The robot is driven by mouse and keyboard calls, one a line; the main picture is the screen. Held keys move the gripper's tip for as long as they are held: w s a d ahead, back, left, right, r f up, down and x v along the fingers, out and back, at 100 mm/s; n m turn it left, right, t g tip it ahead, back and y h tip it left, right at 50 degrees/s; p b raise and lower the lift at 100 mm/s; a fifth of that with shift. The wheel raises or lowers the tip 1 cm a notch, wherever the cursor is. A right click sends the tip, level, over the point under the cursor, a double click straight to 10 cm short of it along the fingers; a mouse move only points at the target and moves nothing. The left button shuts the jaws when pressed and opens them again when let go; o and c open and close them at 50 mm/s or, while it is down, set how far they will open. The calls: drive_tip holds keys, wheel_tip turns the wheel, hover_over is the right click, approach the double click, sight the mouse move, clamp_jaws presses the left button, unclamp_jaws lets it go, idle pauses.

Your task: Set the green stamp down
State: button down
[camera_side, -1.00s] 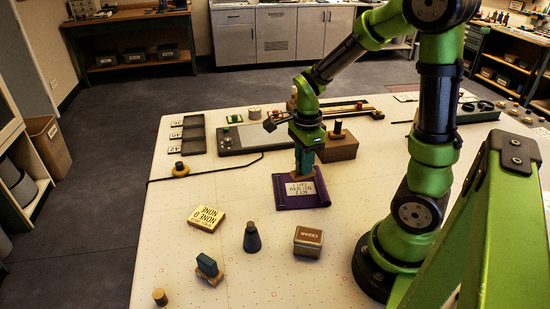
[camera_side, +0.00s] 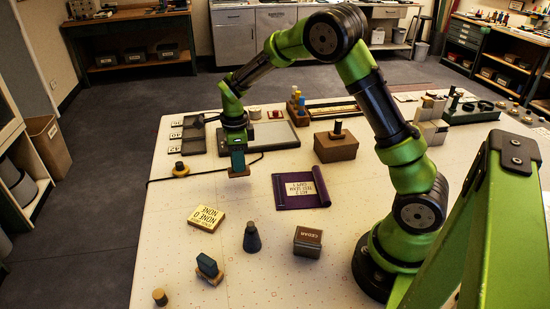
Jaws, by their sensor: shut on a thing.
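My gripper (camera_side: 237,153) is shut on the green stamp (camera_side: 238,164), a teal-green block with a wooden base. It holds the stamp upright over the white table, in front of the grey tray (camera_side: 285,147) and left of the purple cloth (camera_side: 282,195). The stamp's base looks close to the table top, but I cannot tell whether it touches. A white printed card (camera_side: 305,188) lies on the purple cloth, with nothing standing on it.
A yellow lettered box (camera_side: 206,218), a dark cone (camera_side: 252,238), a CEDAR box (camera_side: 307,242) and a blue block on wood (camera_side: 208,266) stand in front. A brown box (camera_side: 336,148) stands right.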

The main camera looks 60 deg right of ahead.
drive_tip(key=w, duration=0.3)
drive_tip(key=shift+w+d+f, duration=0.1)
drive_tip(key=shift+d+f, duration=0.05)
drive_tip(key=shift+d, duration=0.05)
drive_tip(key=shift+f, duration=1.75)
drive_tip(key=shift+f, duration=0.1)
drive_tip(key=c, duration=1)
unclamp_jaws()
drive_tip(key=shift+o, duration=0.2)
